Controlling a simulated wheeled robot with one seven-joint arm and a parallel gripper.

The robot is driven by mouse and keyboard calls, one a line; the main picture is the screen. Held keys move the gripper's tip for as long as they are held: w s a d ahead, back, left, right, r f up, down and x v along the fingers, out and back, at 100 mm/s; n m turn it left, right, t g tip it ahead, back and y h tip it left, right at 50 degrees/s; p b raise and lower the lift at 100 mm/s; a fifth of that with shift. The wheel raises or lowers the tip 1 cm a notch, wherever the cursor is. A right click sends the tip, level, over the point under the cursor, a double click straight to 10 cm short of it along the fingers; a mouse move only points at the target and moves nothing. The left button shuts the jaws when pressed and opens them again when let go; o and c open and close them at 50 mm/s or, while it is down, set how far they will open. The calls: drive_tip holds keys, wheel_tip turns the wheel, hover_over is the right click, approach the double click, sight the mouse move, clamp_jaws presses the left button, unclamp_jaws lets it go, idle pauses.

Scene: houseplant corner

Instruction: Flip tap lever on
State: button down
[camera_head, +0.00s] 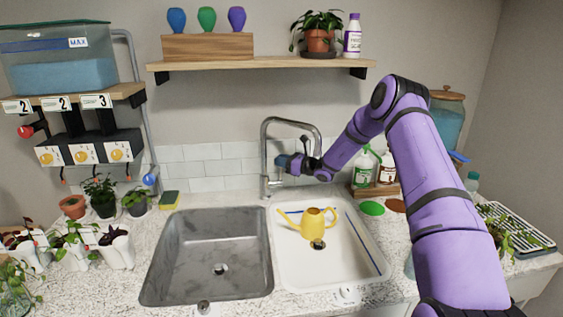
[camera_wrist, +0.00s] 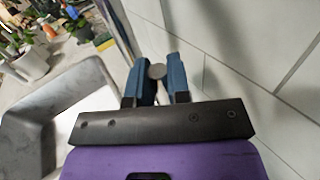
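The grey metal gooseneck tap (camera_head: 264,146) stands behind the sink, between the two basins. My gripper (camera_head: 283,161) is at the tap's upright, under the curved spout, with its fingers pointing left. In the wrist view, my two blue fingers (camera_wrist: 159,80) stand a small gap apart. A round grey knob (camera_wrist: 157,71), seemingly the end of the tap lever, shows between the fingertips. I cannot tell whether both fingers press on it. The rest of the lever is hidden. No water stream shows.
A yellow watering can (camera_head: 314,222) stands in the white right basin (camera_head: 358,262); the grey left basin (camera_head: 185,255) is empty. The tiled wall (camera_wrist: 235,45) is close beside my gripper. Spray bottles (camera_head: 365,168) stand right of the tap, and a sponge (camera_head: 169,199) lies left.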

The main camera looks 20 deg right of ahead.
drive_tip(key=shift+s, duration=0.1)
drive_tip(key=shift+s+a+f+n+t+y, duration=0.3)
drive_tip(key=shift+s+n+y, duration=0.35)
drive_tip(key=shift+s+n, duration=0.4)
drive_tip(key=shift+s+a+f+n+t+y, duration=0.15)
drive_tip(key=shift+s+f+n+y, duration=0.2)
drive_tip(key=shift+s+n+y, duration=0.6)
drive_tip(key=shift+s+a+f+n+t+y, duration=0.3)
drive_tip(key=shift+s+n, duration=0.4)
drive_tip(key=shift+n, duration=0.7)
drive_tip(key=c, duration=1.1)
unclamp_jaws()
drive_tip(key=shift+d, duration=0.1)
drive_tip(key=v, duration=1)
drive_tip(key=shift+s+d, duration=0.2)
drive_tip(key=shift+s, duration=0.1)
